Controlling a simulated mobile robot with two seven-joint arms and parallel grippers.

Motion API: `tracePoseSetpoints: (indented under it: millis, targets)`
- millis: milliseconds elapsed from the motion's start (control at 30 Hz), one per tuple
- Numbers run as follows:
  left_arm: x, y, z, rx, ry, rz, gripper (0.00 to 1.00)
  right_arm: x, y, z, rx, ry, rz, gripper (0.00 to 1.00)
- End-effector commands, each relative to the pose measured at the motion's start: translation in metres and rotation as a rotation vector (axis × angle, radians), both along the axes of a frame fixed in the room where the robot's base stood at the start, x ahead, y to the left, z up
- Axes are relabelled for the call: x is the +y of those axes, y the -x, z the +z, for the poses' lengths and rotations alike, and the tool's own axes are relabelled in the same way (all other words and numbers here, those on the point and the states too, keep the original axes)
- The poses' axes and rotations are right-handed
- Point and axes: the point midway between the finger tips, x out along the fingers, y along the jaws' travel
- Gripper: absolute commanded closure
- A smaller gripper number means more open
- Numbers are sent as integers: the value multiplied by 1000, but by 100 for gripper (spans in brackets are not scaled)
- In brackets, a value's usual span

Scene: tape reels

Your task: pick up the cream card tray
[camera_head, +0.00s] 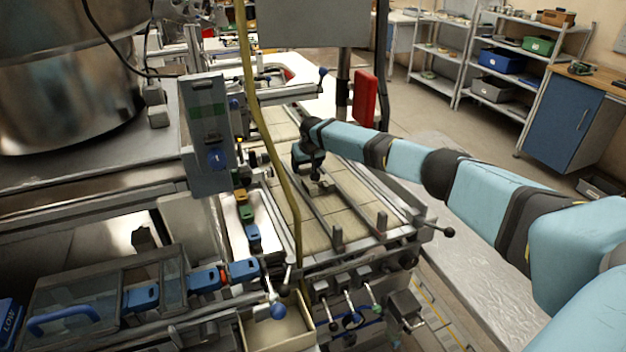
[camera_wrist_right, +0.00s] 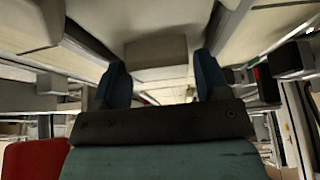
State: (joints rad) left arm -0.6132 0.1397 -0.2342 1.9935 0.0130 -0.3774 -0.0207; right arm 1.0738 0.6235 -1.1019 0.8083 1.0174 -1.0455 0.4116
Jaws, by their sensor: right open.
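A cream open-topped tray (camera_head: 280,332) is at the bottom edge of the head view, partly cut off by the frame; it looks empty and is probably the card tray. My right gripper (camera_head: 319,184) points down over the cream-tiled track in the middle, well behind and above this tray. In the right wrist view my right gripper (camera_wrist_right: 161,62) has its two dark blue fingers spread apart. A plain beige block-like shape (camera_wrist_right: 156,50) shows beyond and between the fingers; I cannot tell what it is or whether it is touched. My left gripper is not in view.
Metal rails and posts border the tiled track (camera_head: 345,205). A yellow hose (camera_head: 270,150) hangs in front of it. Levers and valves (camera_head: 350,305) stand beside the tray. A red panel (camera_head: 365,96) stands behind my right arm. A glass-sided case (camera_head: 100,290) is at left.

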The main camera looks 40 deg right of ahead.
Motion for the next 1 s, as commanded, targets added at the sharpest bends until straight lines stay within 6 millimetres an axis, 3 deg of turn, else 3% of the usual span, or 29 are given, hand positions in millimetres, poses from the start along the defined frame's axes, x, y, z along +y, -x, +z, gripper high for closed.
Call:
tracePoseSetpoints:
  millis: [67,233,667,867,1000]
  targets:
    - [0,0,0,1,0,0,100,0,0,0,0,0,0,36]
    - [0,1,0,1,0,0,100,0,0,0,0,0,0,74]
    - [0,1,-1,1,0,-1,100,0,0,9,-1,0,0,74]
    - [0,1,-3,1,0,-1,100,0,0,38,-3,-1,1,74]
    - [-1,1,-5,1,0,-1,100,0,0,71,-4,-1,1,74]
